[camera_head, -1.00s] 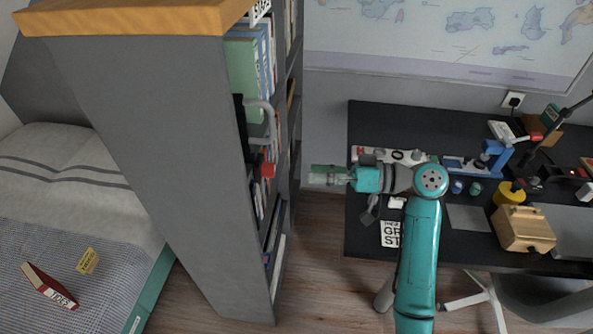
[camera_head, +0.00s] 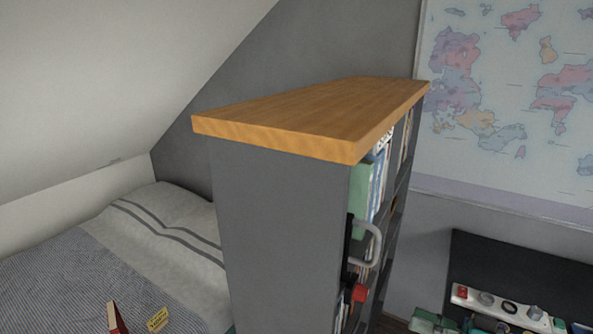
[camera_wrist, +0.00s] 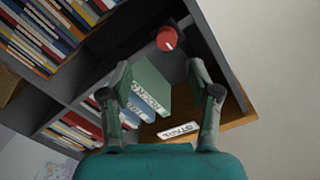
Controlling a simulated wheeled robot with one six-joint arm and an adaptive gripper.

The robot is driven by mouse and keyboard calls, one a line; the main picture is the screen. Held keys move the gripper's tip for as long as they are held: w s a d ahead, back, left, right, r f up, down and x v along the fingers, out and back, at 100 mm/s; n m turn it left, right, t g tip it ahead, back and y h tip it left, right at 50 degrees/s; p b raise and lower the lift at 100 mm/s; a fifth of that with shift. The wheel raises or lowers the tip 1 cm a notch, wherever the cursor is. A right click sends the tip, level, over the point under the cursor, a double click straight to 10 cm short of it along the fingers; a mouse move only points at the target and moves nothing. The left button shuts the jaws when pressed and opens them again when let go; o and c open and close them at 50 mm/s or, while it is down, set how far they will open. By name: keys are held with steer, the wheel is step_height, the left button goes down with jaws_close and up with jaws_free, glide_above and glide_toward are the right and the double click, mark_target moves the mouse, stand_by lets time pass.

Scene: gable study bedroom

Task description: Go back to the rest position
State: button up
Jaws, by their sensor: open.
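My gripper (camera_wrist: 158,72) shows in the wrist view with its two fingers spread apart and nothing between them. The bookshelf lies beyond the fingers, with green and blue books (camera_wrist: 150,92) behind them. In the head view, only a small teal part of my gripper or arm (camera_head: 432,322) shows at the bottom edge, right of the bookshelf (camera_head: 280,230). The rest of the arm is out of that view.
A grey handle (camera_head: 375,243) and a red part (camera_head: 360,293) stick out from the shelf's open side. A bed (camera_head: 150,250) stands left, with a red book (camera_head: 116,318) on it. The dark desk (camera_head: 500,260) is at lower right. A wall map (camera_head: 510,90) hangs above.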

steer(key=s+a+f+m+t+h, duration=0.1)
steer(key=a+f+m+h, duration=0.2)
steer(key=f, duration=0.3)
steer(key=s+a+f+m+t+h, duration=0.1)
steer(key=a+f+m+t+h, duration=0.15)
steer(key=f, duration=0.45)
steer(key=s+a+f+m+h, duration=0.35)
steer(key=s+f+h, duration=0.35)
steer(key=s+f, duration=0.55)
steer(key=s+r+n, duration=0.2)
steer(key=s+r, duration=0.3)
steer(key=s, duration=0.5)
steer(key=s+r+n+h, duration=0.1)
steer(key=s+r+n, duration=0.2)
steer(key=s+r, duration=0.3)
steer(key=s, duration=0.5)
steer(key=shift+s+a+n+t, duration=0.3)
steer(key=shift+t, duration=0.05)
